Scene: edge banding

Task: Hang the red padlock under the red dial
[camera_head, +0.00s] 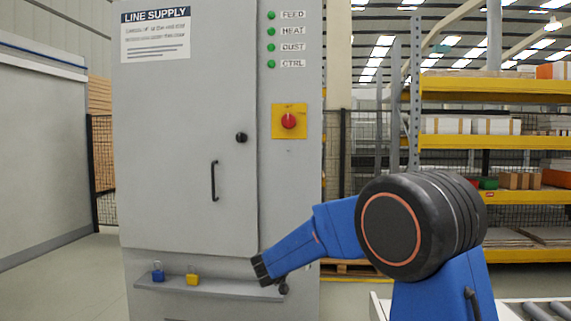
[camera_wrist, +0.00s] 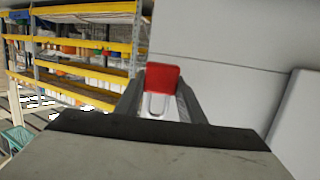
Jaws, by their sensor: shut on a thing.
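The red padlock (camera_wrist: 162,77) is between the fingers of my gripper (camera_wrist: 160,98) in the wrist view, its red body outward and its silver shackle toward the palm. My gripper is shut on it. The red dial (camera_head: 289,121) sits on a yellow plate (camera_head: 283,134) on the cabinet's right panel, well above my gripper.
A blue padlock (camera_head: 158,276) and a yellow padlock (camera_head: 193,280) stand on the ledge (camera_head: 230,288) of the grey cabinet (camera_head: 185,130). The door has a black handle (camera_head: 214,181) and a black knob (camera_head: 241,137). Yellow shelving (camera_head: 470,141) stands behind at the right.

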